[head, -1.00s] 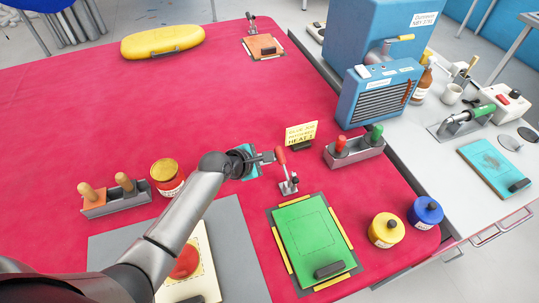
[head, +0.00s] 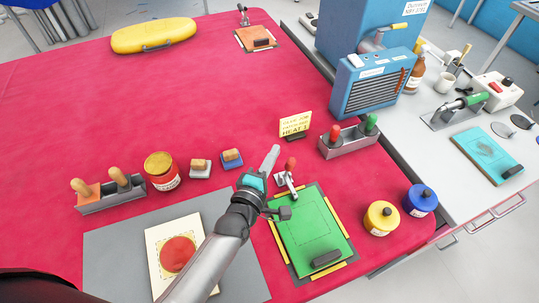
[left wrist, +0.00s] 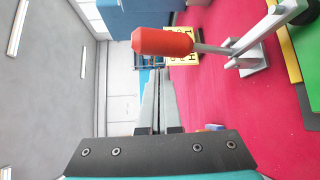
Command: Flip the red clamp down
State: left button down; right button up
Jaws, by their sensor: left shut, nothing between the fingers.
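The red clamp has a red handle (head: 291,163) on a metal base (head: 284,180) at the far edge of the green board (head: 309,228). The handle stands up from the base, a little to the right. In the left wrist view the red handle (left wrist: 162,42) reaches out from the metal linkage (left wrist: 245,48), just above my fingers in the picture. My left gripper (head: 272,153) is shut and empty, just left of the handle. It also shows in the left wrist view (left wrist: 158,80). I cannot tell whether it touches the handle. My right gripper is out of view.
A yellow sign (head: 295,124) and a holder with red and green handles (head: 348,142) stand behind and right of the clamp. Yellow (head: 381,218) and blue (head: 421,200) jars stand at right. The red table (head: 215,95) is clear beyond the left gripper.

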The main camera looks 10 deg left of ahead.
pick_arm(q)
jog(key=shift+s+d+m+t+h+b, duration=0.15)
jog(key=shift+s+d+m+t+b, duration=0.2)
jog(key=shift+s+m+t+b, duration=0.45)
jog(key=shift+s+d+m+t+h+b, duration=0.2)
jog(key=shift+d+m+t+b, duration=0.2)
jog(key=shift+b, duration=0.65)
jog(key=shift+s+d+m+t+h+b, duration=0.2)
jog(key=shift+s+m+t+b, duration=0.3)
jog(key=shift+m+b, duration=0.35)
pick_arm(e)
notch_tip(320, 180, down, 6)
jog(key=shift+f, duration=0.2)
pick_arm(q)
jog(key=shift+s+f, duration=0.1)
